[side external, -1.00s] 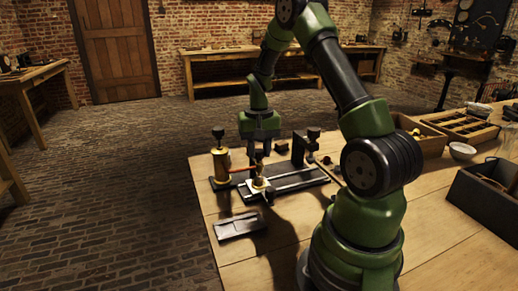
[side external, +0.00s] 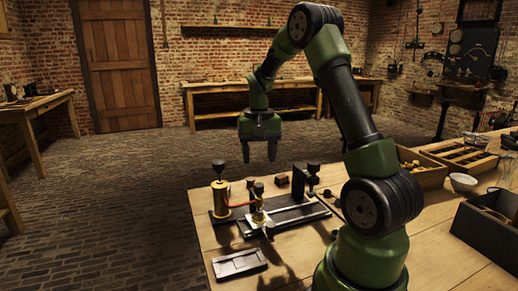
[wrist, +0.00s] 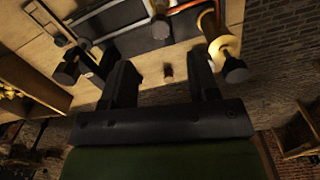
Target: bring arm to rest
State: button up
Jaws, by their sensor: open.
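My gripper (side external: 260,158) hangs in the air above the far edge of the workbench, fingers pointing down, open and empty. In the wrist view its two dark fingers (wrist: 162,85) stand apart with nothing between them. The rig of dark base (side external: 290,217), brass cylinder (side external: 221,199) and dark upright post (side external: 299,183) stands on the bench below and nearer than the gripper. A small brass piece (side external: 259,214) stands on the rig. The gripper touches none of them.
A dark flat tray (side external: 239,264) lies at the bench's front left. Wooden boxes (side external: 425,172), a white bowl (side external: 463,183) and a dark open crate (side external: 488,228) stand at the right. A small brown block (side external: 282,179) lies behind the rig. The air around the gripper is clear.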

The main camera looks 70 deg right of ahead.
jog(key=shift+r, duration=0.95)
jog(key=s+a+r+n+t, duration=0.25)
jog(key=a+r, duration=0.25)
jog(key=a, duration=0.4)
jog(key=s+a+r+n+t, duration=0.25)
jog(key=a+r, duration=0.25)
jog(key=a, duration=0.5)
jog(key=s+a+n+t+y, duration=0.2)
jog(key=s+a, duration=0.2)
jog(key=s, duration=0.2)
jog(key=shift+s+a, duration=0.25)
jog(key=shift+a, duration=0.05)
